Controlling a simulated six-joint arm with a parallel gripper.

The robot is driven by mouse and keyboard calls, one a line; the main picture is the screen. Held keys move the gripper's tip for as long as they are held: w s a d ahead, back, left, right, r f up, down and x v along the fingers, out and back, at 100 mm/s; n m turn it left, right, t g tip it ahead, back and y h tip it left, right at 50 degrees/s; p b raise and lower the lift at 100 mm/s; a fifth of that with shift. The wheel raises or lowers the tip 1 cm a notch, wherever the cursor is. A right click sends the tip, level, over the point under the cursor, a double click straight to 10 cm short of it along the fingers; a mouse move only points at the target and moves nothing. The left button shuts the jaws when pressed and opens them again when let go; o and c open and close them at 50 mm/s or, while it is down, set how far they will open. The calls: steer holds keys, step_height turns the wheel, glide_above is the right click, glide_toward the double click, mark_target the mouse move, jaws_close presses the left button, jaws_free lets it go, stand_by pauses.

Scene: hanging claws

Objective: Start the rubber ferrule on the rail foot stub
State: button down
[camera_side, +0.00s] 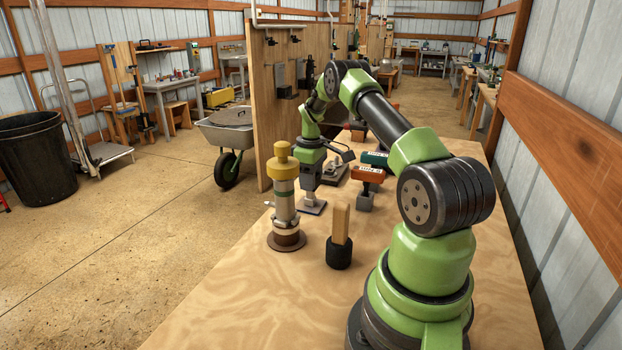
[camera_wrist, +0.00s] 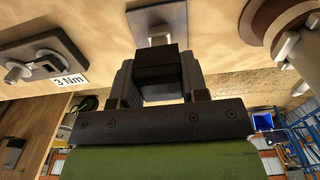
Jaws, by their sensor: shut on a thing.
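My gripper (camera_wrist: 160,78) is shut on a dark block-like piece, seemingly the rubber ferrule (camera_wrist: 158,62), with a finger on each side of it. In the side view my gripper (camera_side: 309,186) points down over a small plate on the bench, where the ferrule cannot be made out. The rail foot, a grey plate (camera_wrist: 143,20) with a pale stub, lies just beyond the ferrule in the wrist view. The plate (camera_side: 317,209) also shows in the side view, with a pale stub under the gripper. The ferrule hides part of the plate; I cannot tell whether ferrule and stub touch.
A yellow-topped cylinder (camera_side: 284,190) on a brown round base stands left of the gripper. A wooden block in a black round base (camera_side: 339,254) stands nearer the camera. An orange-topped tool (camera_side: 368,175) and a fixture marked 3 Nm (camera_wrist: 45,60) are close.

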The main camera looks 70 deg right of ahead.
steer(key=shift+f, duration=0.75)
steer(key=shift+c, duration=1.2)
jaws_free()
steer(key=shift+r, duration=3)
